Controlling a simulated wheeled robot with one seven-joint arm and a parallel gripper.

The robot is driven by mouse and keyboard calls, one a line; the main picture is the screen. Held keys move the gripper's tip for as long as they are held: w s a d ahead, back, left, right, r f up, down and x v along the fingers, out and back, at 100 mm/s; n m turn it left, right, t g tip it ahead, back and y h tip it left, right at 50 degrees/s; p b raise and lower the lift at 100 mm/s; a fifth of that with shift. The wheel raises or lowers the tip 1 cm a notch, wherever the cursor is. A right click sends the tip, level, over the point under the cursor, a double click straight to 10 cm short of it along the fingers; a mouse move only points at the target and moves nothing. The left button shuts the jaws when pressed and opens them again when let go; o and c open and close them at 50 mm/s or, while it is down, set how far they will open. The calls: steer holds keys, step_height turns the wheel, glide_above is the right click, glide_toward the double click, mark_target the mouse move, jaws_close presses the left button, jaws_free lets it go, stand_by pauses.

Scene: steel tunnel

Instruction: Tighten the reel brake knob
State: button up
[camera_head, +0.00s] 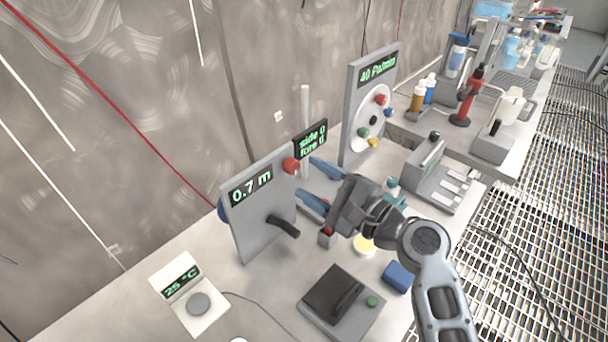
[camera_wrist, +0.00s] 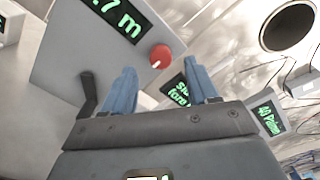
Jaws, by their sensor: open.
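A grey upright panel (camera_head: 258,205) with a green "0.7 m" readout stands on the bench. A red round knob (camera_head: 291,165), which looks like the brake knob, sits at its upper right corner. A black crank handle (camera_head: 283,226) sticks out lower down. My gripper (camera_head: 306,180) is open, its blue fingers pointing at the panel's right side. In the wrist view the red knob (camera_wrist: 161,56) shows a white mark and appears just beyond and between the fingertips (camera_wrist: 160,72). The gap to the knob is hard to judge, and nothing is held.
A small "side 0" display (camera_head: 311,139) and a white post (camera_head: 305,110) stand just behind my fingers. A taller panel (camera_head: 359,110) with several coloured knobs stands farther back. A temperature box (camera_head: 190,295) and a black-topped device (camera_head: 342,300) are nearer.

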steer(key=shift+v, duration=2.15)
